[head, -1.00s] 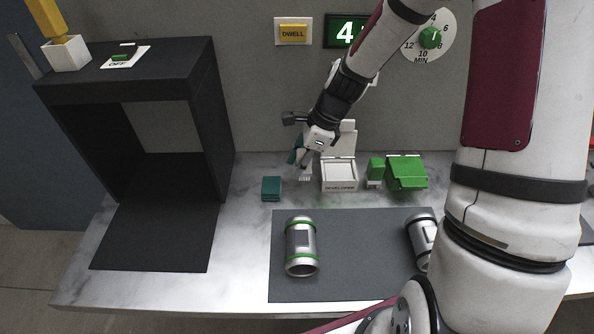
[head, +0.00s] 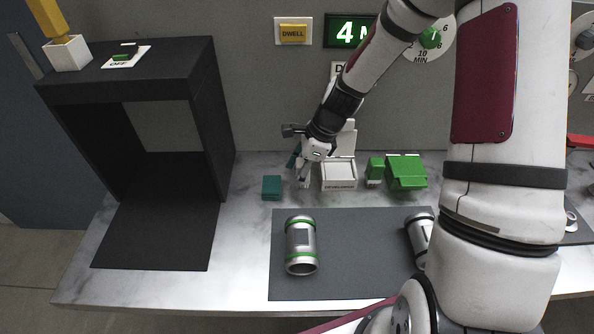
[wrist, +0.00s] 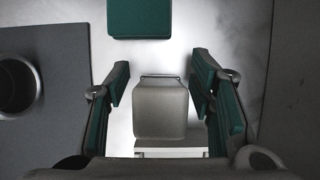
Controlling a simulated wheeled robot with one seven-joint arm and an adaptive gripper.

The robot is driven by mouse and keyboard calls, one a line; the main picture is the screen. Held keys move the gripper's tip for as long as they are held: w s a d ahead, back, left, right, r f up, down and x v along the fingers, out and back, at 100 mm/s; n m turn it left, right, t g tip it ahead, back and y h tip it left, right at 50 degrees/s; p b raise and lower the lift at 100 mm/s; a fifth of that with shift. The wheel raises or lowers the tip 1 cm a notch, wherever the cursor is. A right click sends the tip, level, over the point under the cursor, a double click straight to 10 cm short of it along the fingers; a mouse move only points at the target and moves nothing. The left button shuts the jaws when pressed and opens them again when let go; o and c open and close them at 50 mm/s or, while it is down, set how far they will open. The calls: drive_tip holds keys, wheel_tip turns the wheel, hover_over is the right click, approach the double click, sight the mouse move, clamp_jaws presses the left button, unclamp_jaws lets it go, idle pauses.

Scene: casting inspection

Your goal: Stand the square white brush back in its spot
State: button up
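My gripper (head: 303,178) is low over the table, just left of the white DEVELOPER box (head: 339,178) with its lid up. In the wrist view its teal-padded fingers (wrist: 163,95) are apart. A pale, square-ended block, seemingly the white brush (wrist: 160,108), lies between them with a gap on each side. Whether it stands or leans, I cannot tell. A pale edge shows just below it in the wrist view. In the head view the brush is mostly hidden by my gripper. Its spot cannot be made out.
A teal block (head: 271,188) stands left of my gripper, also in the wrist view (wrist: 140,18). A green brush-like piece (head: 375,168) and green box (head: 406,172) are to the right. A green-banded metal cylinder (head: 301,245) lies on the grey mat (head: 360,280). A black frame stands left.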

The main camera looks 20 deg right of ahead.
idle(0.3)
drive_tip(key=v, duration=1.4)
drive_tip(key=s+a+r+n+t+h, duration=0.1)
drive_tip(key=s+r+n+h, duration=0.1)
drive_tip(key=s+r+n, duration=0.5)
drive_tip(key=s+a+r+n+t+h, duration=0.2)
drive_tip(key=s+r+n, duration=0.5)
drive_tip(key=s+n, duration=0.7)
drive_tip(key=s, duration=0.2)
drive_tip(key=shift+s+a+r+n, duration=0.25)
drive_tip(key=shift+s+n, duration=0.05)
drive_tip(key=shift+s, duration=0.05)
